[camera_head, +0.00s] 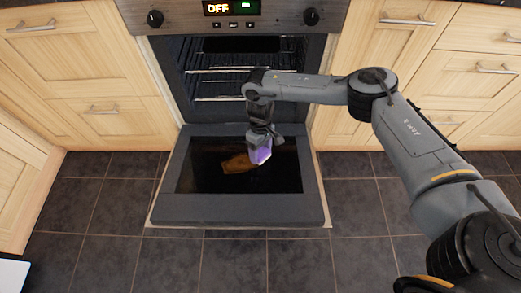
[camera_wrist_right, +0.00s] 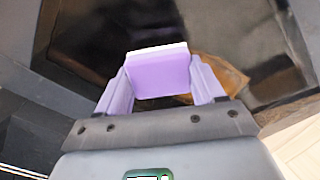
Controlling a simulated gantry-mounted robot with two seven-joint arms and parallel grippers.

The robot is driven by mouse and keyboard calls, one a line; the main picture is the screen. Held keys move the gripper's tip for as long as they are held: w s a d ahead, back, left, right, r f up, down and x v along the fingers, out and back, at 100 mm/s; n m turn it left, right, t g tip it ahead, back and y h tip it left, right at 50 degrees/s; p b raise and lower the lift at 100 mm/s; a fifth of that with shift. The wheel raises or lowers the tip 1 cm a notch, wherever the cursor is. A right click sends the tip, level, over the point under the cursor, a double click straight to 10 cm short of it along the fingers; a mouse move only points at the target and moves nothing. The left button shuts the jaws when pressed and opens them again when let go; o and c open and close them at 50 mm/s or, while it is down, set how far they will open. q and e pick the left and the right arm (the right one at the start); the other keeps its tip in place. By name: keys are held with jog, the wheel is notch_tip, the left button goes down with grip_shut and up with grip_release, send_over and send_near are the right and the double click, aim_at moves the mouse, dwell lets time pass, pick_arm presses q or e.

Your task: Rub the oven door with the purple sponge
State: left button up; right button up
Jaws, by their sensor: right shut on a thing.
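The oven door (camera_head: 240,208) is folded down open, with a dark glass panel in a grey frame. A brown stain (camera_head: 237,163) lies on the glass near its middle; it also shows in the right wrist view (camera_wrist_right: 228,72), right of and behind the sponge. My right gripper (camera_head: 262,147) points down over the glass, shut on the purple sponge (camera_head: 262,155). In the right wrist view the sponge (camera_wrist_right: 160,75) sits between the two fingers, with a white far edge. The sponge is just right of the stain; whether it touches the glass I cannot tell. My left gripper is out of view.
The open oven cavity (camera_head: 215,65) with wire racks is behind the door, under the control panel (camera_head: 280,14). Wooden cabinets (camera_head: 110,120) flank both sides. Dark floor tiles (camera_head: 110,262) around the door are clear. A white object (camera_head: 12,274) shows at bottom left.

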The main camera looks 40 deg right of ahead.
jog(key=shift+x, duration=1.05)
dwell(0.4)
